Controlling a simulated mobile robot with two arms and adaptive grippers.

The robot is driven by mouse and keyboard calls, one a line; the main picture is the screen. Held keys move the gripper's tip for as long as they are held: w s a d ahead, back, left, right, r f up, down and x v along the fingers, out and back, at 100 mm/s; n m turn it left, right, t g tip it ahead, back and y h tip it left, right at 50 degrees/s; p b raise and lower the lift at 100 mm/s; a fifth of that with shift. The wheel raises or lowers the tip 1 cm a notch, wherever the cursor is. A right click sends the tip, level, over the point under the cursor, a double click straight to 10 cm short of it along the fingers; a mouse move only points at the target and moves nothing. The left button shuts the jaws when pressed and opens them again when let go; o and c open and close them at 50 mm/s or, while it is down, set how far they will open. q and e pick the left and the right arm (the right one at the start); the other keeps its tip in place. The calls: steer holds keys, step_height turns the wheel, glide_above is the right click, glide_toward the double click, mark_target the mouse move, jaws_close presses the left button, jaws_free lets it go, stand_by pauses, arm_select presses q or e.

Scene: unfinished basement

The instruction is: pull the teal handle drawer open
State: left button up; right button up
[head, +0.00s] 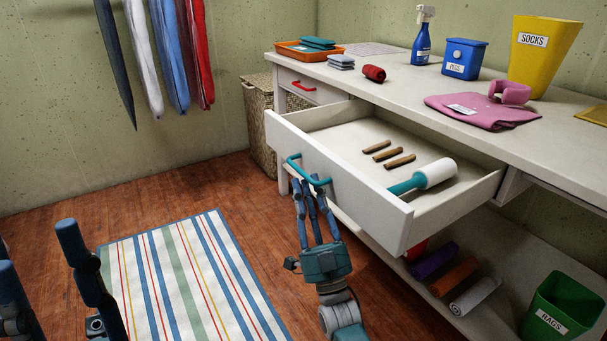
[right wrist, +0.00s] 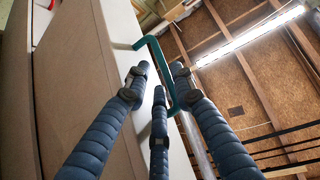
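The drawer (head: 352,185) stands well out from the white table, its inside in plain view. Its teal handle (head: 292,162) is on the front panel and also shows in the right wrist view (right wrist: 152,48). My right gripper (head: 310,184) is at the handle from below. In the right wrist view its fingers (right wrist: 159,74) draw together with the bar between them; it looks shut on the handle, though the exact contact is partly hidden. My left gripper (head: 38,245) is at the lower left, fingers spread, empty and away from the drawer.
The drawer holds several brown pegs (head: 388,154) and a teal-handled lint roller (head: 425,177). A red-handled drawer (head: 298,92) is shut behind. A wicker hamper (head: 257,110) stands beyond. A green bin (head: 565,305) and rolls are on the lower shelf. A striped rug (head: 190,275) covers the floor.

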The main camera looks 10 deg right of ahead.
steer(key=v, duration=0.7)
steer(key=shift+s+f, duration=0.2)
steer(key=shift+s, duration=0.05)
